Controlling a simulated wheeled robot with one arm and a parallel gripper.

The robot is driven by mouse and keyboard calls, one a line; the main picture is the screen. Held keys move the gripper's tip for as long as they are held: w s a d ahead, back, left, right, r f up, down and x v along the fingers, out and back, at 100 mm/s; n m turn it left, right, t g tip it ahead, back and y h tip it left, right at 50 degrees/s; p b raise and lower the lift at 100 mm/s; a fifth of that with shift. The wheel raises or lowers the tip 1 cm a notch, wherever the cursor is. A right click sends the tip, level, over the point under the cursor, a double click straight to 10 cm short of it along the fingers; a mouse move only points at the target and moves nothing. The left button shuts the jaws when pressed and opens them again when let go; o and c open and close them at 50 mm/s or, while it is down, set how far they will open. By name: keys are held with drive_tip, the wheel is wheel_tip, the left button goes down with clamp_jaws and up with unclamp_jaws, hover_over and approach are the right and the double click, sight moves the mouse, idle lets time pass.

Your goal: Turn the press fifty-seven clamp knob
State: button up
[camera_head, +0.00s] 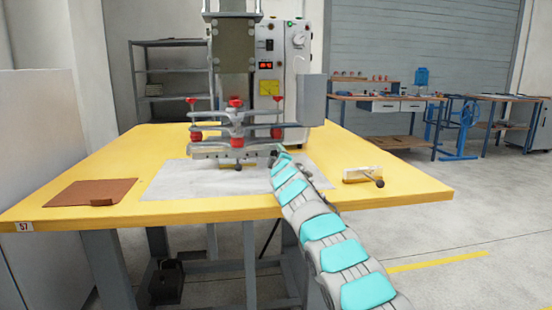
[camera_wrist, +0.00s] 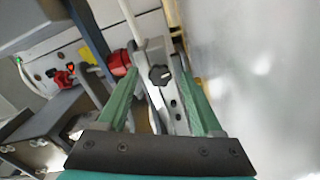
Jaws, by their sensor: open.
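The press (camera_head: 236,125) stands at the back of a yellow table marked 57, with red knobs and grey clamp bars. In the wrist view, a black knob (camera_wrist: 160,76) with a pale mark sits on a grey clamp bracket (camera_wrist: 154,52). My gripper (camera_wrist: 156,66) is open, its two green fingers spread on either side of the bracket and knob. I cannot tell whether they touch it. In the head view, my arm reaches in from the lower right, and my gripper (camera_head: 279,153) is small beside the press's right side; the black knob cannot be made out there.
A red knob (camera_wrist: 120,63) is close by my left finger. A grey sheet (camera_head: 190,182) covers the middle of the yellow table (camera_head: 350,150). A brown board (camera_head: 90,193) lies left, and a small block with a black ball handle (camera_head: 362,175) lies right. A workbench (camera_head: 390,103) stands behind.

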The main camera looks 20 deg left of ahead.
drive_tip(key=shift+b+v, duration=0.85)
drive_tip(key=shift+b, duration=0.1)
drive_tip(key=shift+b+v, duration=1.55)
drive_tip(key=shift+v, duration=1.05)
drive_tip(key=shift+s+d+f, duration=0.1)
drive_tip(key=shift+s+d, duration=0.05)
drive_tip(key=shift+s, duration=0.2)
